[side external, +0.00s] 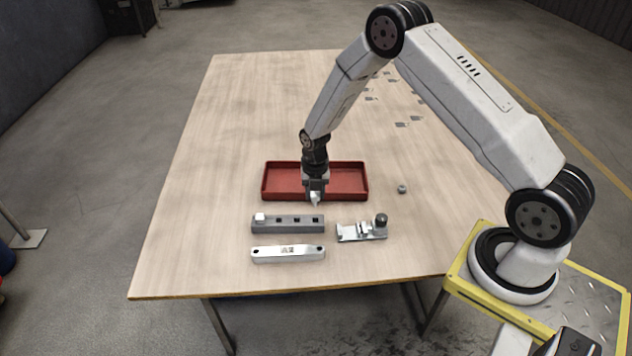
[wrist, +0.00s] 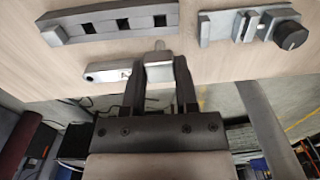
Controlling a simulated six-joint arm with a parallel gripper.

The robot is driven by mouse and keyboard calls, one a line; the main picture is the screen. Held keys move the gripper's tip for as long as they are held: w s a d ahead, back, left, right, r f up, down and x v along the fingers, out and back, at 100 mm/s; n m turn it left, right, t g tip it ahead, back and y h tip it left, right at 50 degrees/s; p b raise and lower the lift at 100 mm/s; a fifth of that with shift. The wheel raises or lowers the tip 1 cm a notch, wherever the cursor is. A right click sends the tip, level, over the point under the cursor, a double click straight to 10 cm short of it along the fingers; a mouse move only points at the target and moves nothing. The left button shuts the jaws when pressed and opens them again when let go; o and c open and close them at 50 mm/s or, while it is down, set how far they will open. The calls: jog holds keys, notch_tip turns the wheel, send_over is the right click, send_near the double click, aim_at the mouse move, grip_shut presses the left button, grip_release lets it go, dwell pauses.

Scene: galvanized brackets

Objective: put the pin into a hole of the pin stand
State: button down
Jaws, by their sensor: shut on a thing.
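My gripper (side external: 315,193) is shut on a light grey metal pin (side external: 315,200), above the front wall of the red tray. In the wrist view the pin (wrist: 159,70) sits between the two fingers, its narrow tip pointing away from the gripper. The pin stand (side external: 288,229) is a dark grey block lying in front of the tray, nearer the camera. A light-coloured piece (side external: 260,217) sits in its left end hole; the other three square holes look empty. The stand (wrist: 110,37) shows at the top left of the wrist view. The pin is apart from it.
The red tray (side external: 266,183) looks empty where visible. A metal fixture with a black knob (side external: 381,219) stands right of the stand. A pale metal bar (side external: 270,255) lies in front of the stand. A small grey nut (side external: 402,188) lies right of the tray. The table's left side is clear.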

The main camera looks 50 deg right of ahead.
aim_at(315, 206)
jog(key=shift+f, duration=2.35)
jog(key=shift+f, duration=1.7)
dwell(1.5)
jog(key=shift+c, duration=1.5)
grip_release()
jog(key=shift+r, duration=0.15)
jog(key=shift+r, duration=2.9)
